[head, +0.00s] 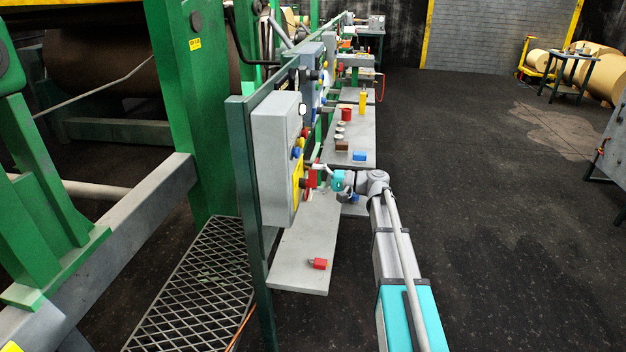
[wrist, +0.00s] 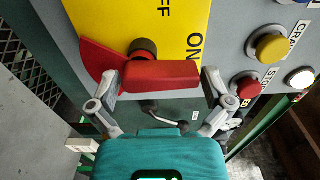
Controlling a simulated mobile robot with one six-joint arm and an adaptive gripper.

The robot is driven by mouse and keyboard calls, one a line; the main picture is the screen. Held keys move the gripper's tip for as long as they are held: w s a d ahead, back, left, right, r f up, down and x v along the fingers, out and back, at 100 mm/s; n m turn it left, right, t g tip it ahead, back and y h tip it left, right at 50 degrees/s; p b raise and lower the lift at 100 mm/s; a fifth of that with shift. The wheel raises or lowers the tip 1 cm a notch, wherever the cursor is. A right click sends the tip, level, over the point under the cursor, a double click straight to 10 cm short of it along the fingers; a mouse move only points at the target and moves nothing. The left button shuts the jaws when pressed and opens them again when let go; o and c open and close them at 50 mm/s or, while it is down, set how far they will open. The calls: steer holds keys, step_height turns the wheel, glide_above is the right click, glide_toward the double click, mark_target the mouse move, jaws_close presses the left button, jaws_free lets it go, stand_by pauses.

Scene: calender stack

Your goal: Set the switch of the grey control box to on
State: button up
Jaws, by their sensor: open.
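The grey control box (head: 275,160) is mounted on a green frame, left of my arm in the head view. Its yellow plate (wrist: 115,18) fills the upper middle of the wrist view, with an ON label and a partly cut-off label ending in FF. The red switch handle (wrist: 160,76) stands out from the plate on a dark round hub; it also shows in the head view (head: 311,179). My gripper (wrist: 160,84) is open, with one finger at each side of the handle. I cannot tell whether either finger touches it. In the head view my gripper (head: 322,178) is at the box's front.
A yellow button (wrist: 271,47), a red button (wrist: 248,87) and a white button (wrist: 299,78) sit right of the switch. Below the box is a grey shelf (head: 300,240) with a red padlock-like item (head: 319,264). Open dark floor lies right of my arm.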

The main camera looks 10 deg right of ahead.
steer(key=v, duration=1.1)
steer(key=shift+d, duration=0.25)
steer(key=s+a+f+n+g+h+p, duration=0.15)
steer(key=s+a+f+g+h, duration=0.25)
steer(key=s+a+f+h, duration=0.5)
steer(key=s+f+n+g+h, duration=0.1)
steer(key=s+f+h, duration=0.2)
steer(key=s, duration=0.4)
steer(key=s+f+n+g+h+p, duration=0.1)
steer(key=s+f+h, duration=0.2)
steer(key=s+h, duration=0.2)
steer(key=shift+s+a+f+n, duration=0.25)
steer(key=shift+s+f+n, duration=0.15)
steer(key=shift+s, duration=1.25)
